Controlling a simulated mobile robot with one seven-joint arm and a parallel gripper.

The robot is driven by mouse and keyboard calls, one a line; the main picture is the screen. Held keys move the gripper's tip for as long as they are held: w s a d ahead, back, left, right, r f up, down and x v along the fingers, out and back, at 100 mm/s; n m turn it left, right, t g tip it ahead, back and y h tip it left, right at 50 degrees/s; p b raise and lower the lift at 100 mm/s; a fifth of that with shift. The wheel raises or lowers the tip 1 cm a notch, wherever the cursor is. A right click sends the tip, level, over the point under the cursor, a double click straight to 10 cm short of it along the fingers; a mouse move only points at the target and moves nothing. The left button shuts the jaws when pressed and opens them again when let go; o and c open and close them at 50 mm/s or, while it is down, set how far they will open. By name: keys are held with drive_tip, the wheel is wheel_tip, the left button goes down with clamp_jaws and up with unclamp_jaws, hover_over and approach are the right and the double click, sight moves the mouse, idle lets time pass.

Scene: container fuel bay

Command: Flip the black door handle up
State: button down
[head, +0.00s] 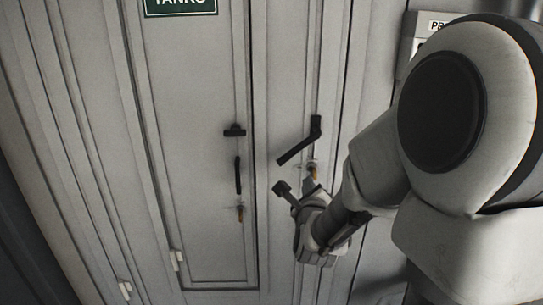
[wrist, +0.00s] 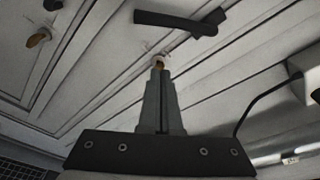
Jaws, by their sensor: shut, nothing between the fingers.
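The right black door handle (head: 299,142) is on the pale grey door. Its lever slants down to the left from a short upright part at its right end. In the wrist view this handle (wrist: 178,21) lies beyond my fingertips, with a gap between them. My gripper (head: 309,183) is below the handle in the head view, close to a brass-coloured lock piece (head: 313,171). In the wrist view my gripper's fingers (wrist: 160,75) are together with nothing between them. The fingertips overlap the brass piece there; I cannot tell whether they touch it.
A left door panel has a short black bar (head: 234,130), an upright black handle (head: 238,175) and a brass piece (head: 240,213). A green sign (head: 180,6) is above. A grey box (head: 424,28) is on the wall at right. The door face is flat between fittings.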

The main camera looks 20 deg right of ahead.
sight(298, 145)
drive_tip(key=shift+s+d+m, duration=0.1)
drive_tip(key=shift+d+m, duration=0.1)
drive_tip(key=shift+m, duration=0.1)
drive_tip(key=p+x, duration=0.1)
drive_tip(key=x, duration=0.9)
drive_tip(key=a+r+p, duration=0.1)
drive_tip(key=a+r, duration=0.1)
drive_tip(key=r, duration=0.1)
drive_tip(key=shift+a+p, duration=0.3)
drive_tip(key=shift+p, duration=0.1)
drive_tip(key=shift+a, duration=0.1)
